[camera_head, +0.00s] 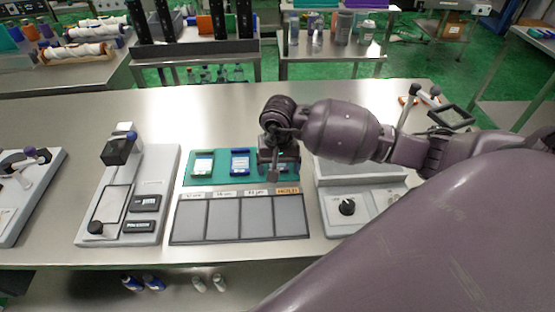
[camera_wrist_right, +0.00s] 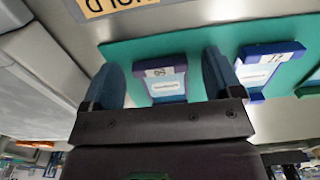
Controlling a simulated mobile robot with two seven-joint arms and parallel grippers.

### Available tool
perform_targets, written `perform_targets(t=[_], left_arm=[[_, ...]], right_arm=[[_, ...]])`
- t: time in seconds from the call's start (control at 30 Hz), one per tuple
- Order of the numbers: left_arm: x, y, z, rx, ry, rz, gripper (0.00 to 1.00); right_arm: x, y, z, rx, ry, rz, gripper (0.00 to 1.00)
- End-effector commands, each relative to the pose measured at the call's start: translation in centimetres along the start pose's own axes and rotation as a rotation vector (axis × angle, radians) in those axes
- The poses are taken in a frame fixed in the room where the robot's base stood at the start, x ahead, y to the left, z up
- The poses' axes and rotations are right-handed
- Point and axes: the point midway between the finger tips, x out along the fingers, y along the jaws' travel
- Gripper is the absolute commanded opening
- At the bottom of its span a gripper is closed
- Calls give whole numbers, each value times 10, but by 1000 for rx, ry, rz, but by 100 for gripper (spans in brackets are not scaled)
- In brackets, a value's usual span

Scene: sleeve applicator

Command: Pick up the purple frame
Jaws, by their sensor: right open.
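The purple frame (camera_wrist_right: 164,72) lies on the green mat (camera_wrist_right: 198,42) in the right wrist view, with a small label at its top edge and a white sticker on its face. My right gripper (camera_wrist_right: 162,64) is open, with one blue finger on each side of the purple frame. I cannot tell whether the fingers touch it. In the head view my right gripper (camera_head: 278,172) is over the right end of the green mat (camera_head: 221,169) and hides most of the purple frame. My left gripper is not in view.
A grey slotted tray (camera_head: 240,218) is in front. Applicator devices stand left (camera_head: 160,190) and right (camera_head: 362,207). The table behind the mat is clear.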

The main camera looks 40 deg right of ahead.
Motion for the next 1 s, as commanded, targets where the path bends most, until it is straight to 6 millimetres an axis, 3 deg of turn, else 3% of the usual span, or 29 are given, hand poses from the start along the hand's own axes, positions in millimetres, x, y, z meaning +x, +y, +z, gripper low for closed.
perform_targets(t=[0.2, 0.53, 0.83, 1.0], left_arm=[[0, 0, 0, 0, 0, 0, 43], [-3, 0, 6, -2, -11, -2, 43], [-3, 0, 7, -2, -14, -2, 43], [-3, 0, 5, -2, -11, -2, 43]], right_arm=[[0, 0, 0, 0, 1, 0, 84], [0, 0, 0, 0, 1, 0, 33], [-3, 0, 0, -1, 2, -1, 32], [-22, 0, -1, -2, 5, -1, 32]])
